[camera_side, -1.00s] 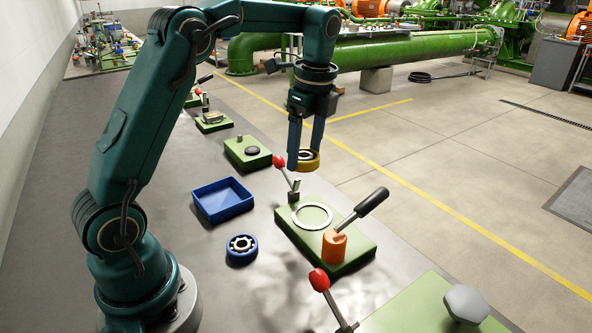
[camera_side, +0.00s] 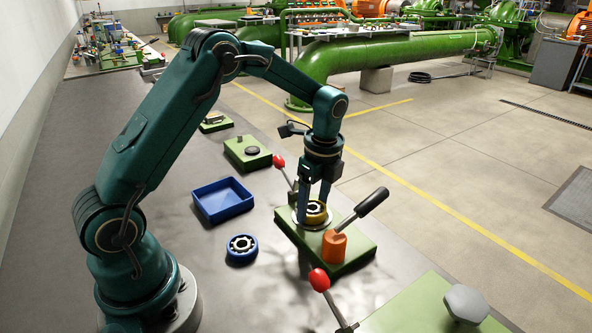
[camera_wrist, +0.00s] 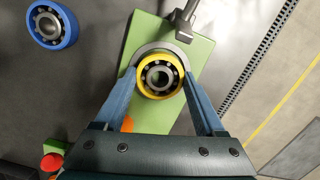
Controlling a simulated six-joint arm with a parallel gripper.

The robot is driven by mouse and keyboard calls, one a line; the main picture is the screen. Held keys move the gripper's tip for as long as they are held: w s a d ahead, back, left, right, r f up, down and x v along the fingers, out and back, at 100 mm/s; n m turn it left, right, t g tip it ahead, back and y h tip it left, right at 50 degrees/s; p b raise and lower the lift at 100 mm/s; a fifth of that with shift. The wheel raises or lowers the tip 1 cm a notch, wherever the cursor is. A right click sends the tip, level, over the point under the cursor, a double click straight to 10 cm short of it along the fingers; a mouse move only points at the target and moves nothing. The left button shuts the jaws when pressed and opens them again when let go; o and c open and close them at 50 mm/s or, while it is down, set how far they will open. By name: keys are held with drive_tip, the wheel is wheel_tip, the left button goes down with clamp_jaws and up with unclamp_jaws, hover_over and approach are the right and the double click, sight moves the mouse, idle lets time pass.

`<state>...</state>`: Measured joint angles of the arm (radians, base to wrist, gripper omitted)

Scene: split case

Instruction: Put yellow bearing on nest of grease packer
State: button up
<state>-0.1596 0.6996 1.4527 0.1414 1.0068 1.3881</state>
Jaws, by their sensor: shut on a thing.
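The yellow bearing (camera_side: 314,210) is between the fingers of my gripper (camera_side: 313,205), which is shut on it. The bearing is at the pale ring-shaped nest (camera_side: 300,222) on the green grease packer (camera_side: 350,255). In the wrist view the yellow bearing (camera_wrist: 161,76) lies over the nest (camera_wrist: 146,52), whose grey rim shows mostly on the far side. I cannot tell whether the bearing touches the nest or hovers just above it. The packer also has an orange post (camera_side: 334,243) with a black-handled lever (camera_side: 372,202).
A blue bearing (camera_side: 241,249) lies on the bench left of the packer. A blue tray (camera_side: 222,200) stands behind it. Red-knobbed levers (camera_side: 319,279) stand near the packer's front and back. Another green fixture (camera_side: 440,308) is at the front right.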

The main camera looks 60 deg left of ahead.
sight(319, 210)
drive_tip(key=shift+f, duration=0.2)
drive_tip(key=o, duration=1.5)
drive_tip(key=shift+o, duration=0.2)
drive_tip(key=s+d+r+n+t, duration=0.1)
drive_tip(key=s+d+r+n, duration=0.1)
drive_tip(key=r, duration=0.6)
drive_tip(key=s+d+r+n+t, duration=0.1)
drive_tip(key=s+r+n, duration=0.1)
drive_tip(key=r, duration=0.6)
drive_tip(key=s+d+f+n+t, duration=0.1)
drive_tip(key=s+d+n+t, duration=0.1)
drive_tip(key=s+n, duration=0.3)
drive_tip(key=s+d+f+n+t+h, duration=0.1)
drive_tip(key=s+d+f+n+t, duration=0.1)
drive_tip(key=s+n, duration=0.4)
drive_tip(key=shift+s+d, duration=0.45)
drive_tip(key=shift+s, duration=0.7)
